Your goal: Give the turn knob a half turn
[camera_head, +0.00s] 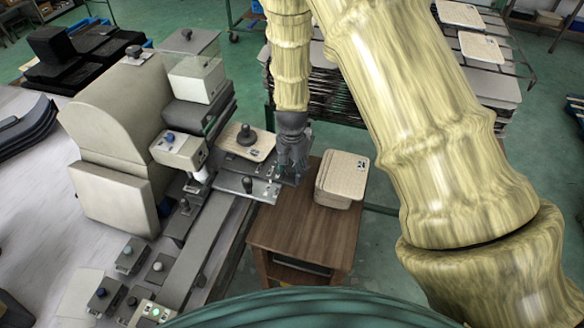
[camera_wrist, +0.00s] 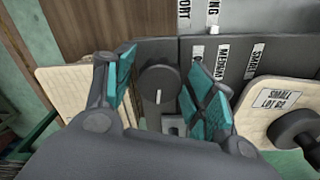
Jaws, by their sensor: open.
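The turn knob (camera_wrist: 159,84) is a dark round knob with a short white line on its face, upright in the wrist view. It sits on a dark grey plate. My gripper (camera_head: 291,167) is open, pointing down over the right end of the plate (camera_head: 262,190) in the head view. In the wrist view its two teal-padded fingers stand on either side of the knob, with gaps visible. I cannot tell how far the fingertips are above it. In the head view the gripper hides the knob.
A cream panel labelled SMALL LOT 62 (camera_wrist: 279,98) with a dark handle (camera_wrist: 296,128) lies beside the plate. Labels such as MEDIUM and SMALL mark the plate. A stack of cream panels (camera_head: 342,178) stands on the wooden cabinet (camera_head: 300,233). A black-knobbed lever (camera_head: 247,184) stands left of my gripper.

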